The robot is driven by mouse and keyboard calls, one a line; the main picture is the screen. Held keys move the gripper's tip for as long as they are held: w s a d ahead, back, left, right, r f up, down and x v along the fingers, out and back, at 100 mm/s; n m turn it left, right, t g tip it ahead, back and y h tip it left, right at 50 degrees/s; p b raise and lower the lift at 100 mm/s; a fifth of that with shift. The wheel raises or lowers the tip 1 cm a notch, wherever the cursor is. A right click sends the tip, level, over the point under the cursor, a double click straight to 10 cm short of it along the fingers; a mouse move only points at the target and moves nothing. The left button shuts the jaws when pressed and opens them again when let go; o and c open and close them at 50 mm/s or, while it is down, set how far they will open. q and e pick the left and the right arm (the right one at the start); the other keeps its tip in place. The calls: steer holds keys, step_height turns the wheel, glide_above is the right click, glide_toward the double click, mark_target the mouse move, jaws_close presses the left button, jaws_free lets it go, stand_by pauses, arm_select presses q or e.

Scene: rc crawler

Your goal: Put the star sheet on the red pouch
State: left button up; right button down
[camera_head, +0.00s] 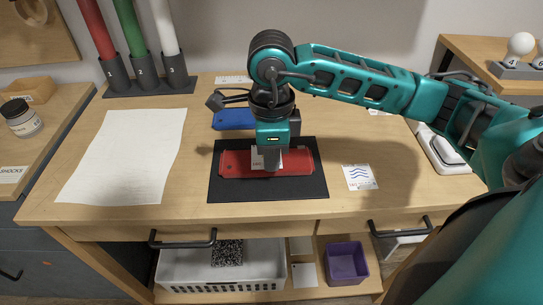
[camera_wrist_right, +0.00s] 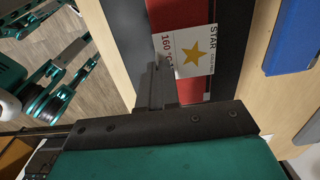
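The red pouch (camera_head: 300,160) lies flat on a black mat (camera_head: 240,191) in the middle of the table; part of it also shows in the right wrist view (camera_wrist_right: 168,14). The star sheet, a small white card with a yellow star and "160 °C" print, shows in the right wrist view (camera_wrist_right: 208,45) and partly behind my fingers in the head view (camera_head: 258,161). My right gripper (camera_head: 272,162) points down over the pouch, its fingers closed on the edge of the star sheet. Whether the sheet touches the pouch I cannot tell. My left gripper is not in view.
A blue pouch (camera_head: 233,119) lies behind the mat, partly hidden by my arm. A white card with blue waves (camera_head: 361,177) lies right of the mat. A large white sheet (camera_head: 125,155) covers the left of the table. Colored tubes (camera_head: 135,30) stand at the back left.

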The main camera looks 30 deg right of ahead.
steer(key=shift+f, duration=0.1)
steer(key=c, duration=1.8)
jaws_free()
steer(key=shift+f, duration=0.2)
steer(key=o, duration=0.4)
steer(key=shift+r, duration=0.1)
steer(key=shift+r, duration=0.25)
step_height(320, 180, up, 12)
steer(key=shift+f+p, duration=0.1)
steer(key=shift+p, duration=0.6)
